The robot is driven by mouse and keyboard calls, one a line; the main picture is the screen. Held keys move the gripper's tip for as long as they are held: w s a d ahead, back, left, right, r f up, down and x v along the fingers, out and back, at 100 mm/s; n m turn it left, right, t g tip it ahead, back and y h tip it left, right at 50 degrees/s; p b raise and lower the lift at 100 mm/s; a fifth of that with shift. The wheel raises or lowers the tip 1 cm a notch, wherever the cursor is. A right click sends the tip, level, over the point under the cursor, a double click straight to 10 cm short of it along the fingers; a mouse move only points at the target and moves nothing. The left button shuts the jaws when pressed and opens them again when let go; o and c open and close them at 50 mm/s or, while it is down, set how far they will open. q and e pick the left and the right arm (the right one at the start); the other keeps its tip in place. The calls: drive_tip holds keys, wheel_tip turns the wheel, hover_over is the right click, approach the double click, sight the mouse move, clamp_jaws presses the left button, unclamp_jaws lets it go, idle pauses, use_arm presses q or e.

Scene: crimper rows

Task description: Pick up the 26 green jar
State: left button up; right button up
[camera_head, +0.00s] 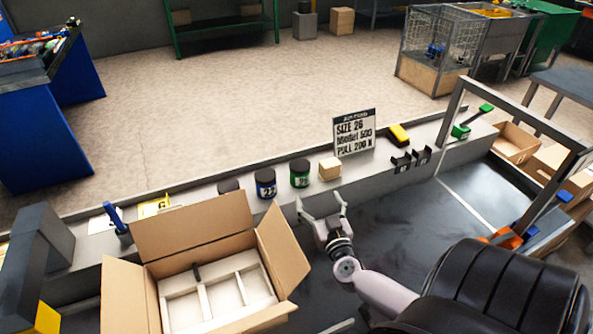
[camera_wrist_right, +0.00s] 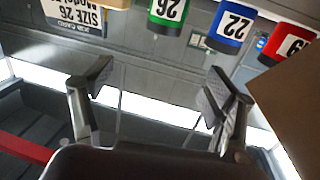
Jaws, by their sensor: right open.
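The green jar (camera_head: 300,174) with a black lid and a "26" label stands upright on the grey ledge behind the workbench, just right of the blue jar (camera_head: 265,184). In the right wrist view the green jar (camera_wrist_right: 168,14) is upside down at the top edge, partly cut off, beside the blue "22" jar (camera_wrist_right: 231,27). My right gripper (camera_head: 320,204) is open and empty, in front of and below the green jar, apart from it. Its spread fingers (camera_wrist_right: 158,80) show in the wrist view with nothing between them. My left gripper is not in view.
A small wooden block (camera_head: 329,169) and a "SIZE 26" sign (camera_head: 354,134) stand right of the green jar. An open cardboard box (camera_head: 191,229) with dividers lies left of my right gripper.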

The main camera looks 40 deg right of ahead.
wheel_tip(320, 180, down, 2)
drive_tip(key=b, duration=0.1)
approach(300, 166)
drive_tip(key=x, duration=0.2)
drive_tip(key=f+b+x, duration=0.1)
drive_tip(key=x, duration=0.2)
drive_tip(key=shift+w+d+b, duration=0.1)
drive_tip(key=shift+d+b, duration=0.2)
drive_tip(key=shift+w+d, duration=0.25)
drive_tip(key=shift+w, duration=0.2)
drive_tip(key=x, duration=0.1)
drive_tip(key=b+x, duration=0.2)
drive_tip(key=x, duration=0.1)
drive_tip(key=shift+w+a+f, duration=0.1)
drive_tip(key=shift+w+f, duration=0.05)
drive_tip(key=shift+f, duration=0.1)
drive_tip(key=shift+w+d, duration=0.2)
drive_tip(key=shift+w, duration=0.15)
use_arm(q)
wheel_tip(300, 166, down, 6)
use_arm(e)
drive_tip(key=shift+r, duration=0.1)
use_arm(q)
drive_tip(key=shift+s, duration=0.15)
